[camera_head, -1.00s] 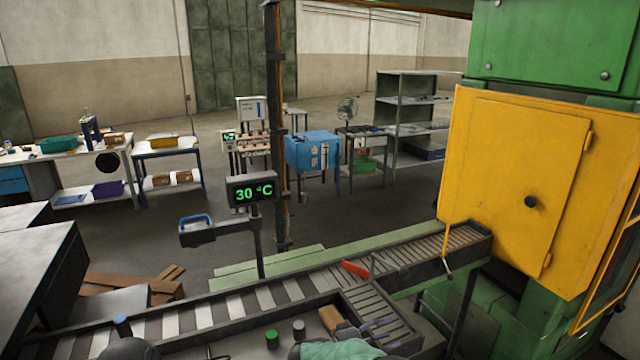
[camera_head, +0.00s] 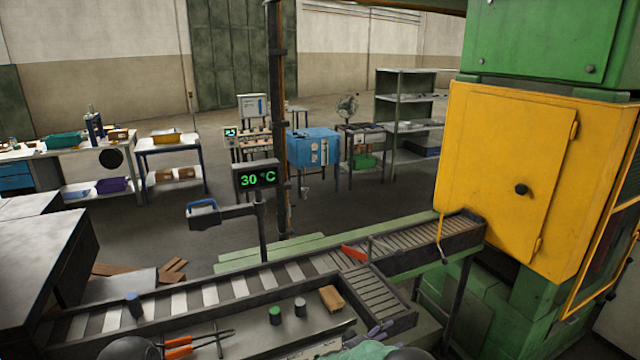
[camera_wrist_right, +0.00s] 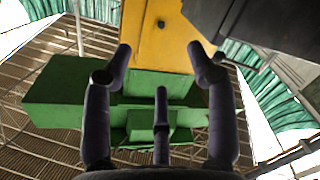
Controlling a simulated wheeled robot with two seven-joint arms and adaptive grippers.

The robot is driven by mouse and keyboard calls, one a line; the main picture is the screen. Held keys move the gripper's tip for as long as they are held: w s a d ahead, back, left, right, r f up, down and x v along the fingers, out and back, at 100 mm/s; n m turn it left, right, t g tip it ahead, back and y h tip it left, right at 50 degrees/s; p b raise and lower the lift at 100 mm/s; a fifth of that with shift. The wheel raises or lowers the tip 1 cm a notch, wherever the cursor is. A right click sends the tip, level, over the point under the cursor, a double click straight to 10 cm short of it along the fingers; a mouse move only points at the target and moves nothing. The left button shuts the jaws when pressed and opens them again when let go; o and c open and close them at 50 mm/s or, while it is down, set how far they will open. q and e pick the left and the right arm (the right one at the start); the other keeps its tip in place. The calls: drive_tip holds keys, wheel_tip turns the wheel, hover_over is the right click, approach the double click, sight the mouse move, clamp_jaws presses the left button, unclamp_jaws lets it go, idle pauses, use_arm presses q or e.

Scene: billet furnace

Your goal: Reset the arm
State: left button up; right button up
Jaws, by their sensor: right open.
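My right gripper (camera_head: 380,331) shows at the bottom of the head view, at the near edge of the short roller branch, partly cut off by my green-covered arm. In the right wrist view, its dark fingers (camera_wrist_right: 160,62) are spread apart with nothing between them. That view looks up past the fingers at the yellow furnace cabinet (camera_wrist_right: 166,40), green machine parts (camera_wrist_right: 70,95) and the roof. My left gripper does not show. The yellow cabinet (camera_head: 505,180) stands shut at the right of the head view.
A roller conveyor (camera_head: 240,287) runs across the front to the cabinet. A red piece (camera_head: 354,253) lies on it. A display (camera_head: 256,177) reads 30 °C.

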wheel_tip(320, 180, down, 14)
drive_tip(key=n+t+y+b, duration=0.2)
drive_tip(key=y+b, duration=0.1)
drive_tip(key=y, duration=0.4)
drive_tip(key=s+a+f+g+y+b, duration=0.35)
drive_tip(key=s+f+y, duration=0.25)
drive_tip(key=s+f, duration=0.5)
drive_tip(key=s+a+f+m+g+y+b, duration=0.1)
drive_tip(key=s+a+f+g, duration=0.1)
drive_tip(key=s, duration=0.7)
drive_tip(key=s+a+f+g+y, duration=0.2)
drive_tip(key=s+f+g, duration=0.1)
drive_tip(key=s, duration=0.5)
drive_tip(key=s+a+f+m+g+y+b, duration=0.1)
drive_tip(key=s+a+f+g+y, duration=0.1)
drive_tip(key=s, duration=0.7)
drive_tip(key=shift+s+f+m+b, duration=0.3)
drive_tip(key=shift+f, duration=0.25)
drive_tip(key=shift+d+g, duration=0.1)
drive_tip(key=shift+g, duration=0.15)
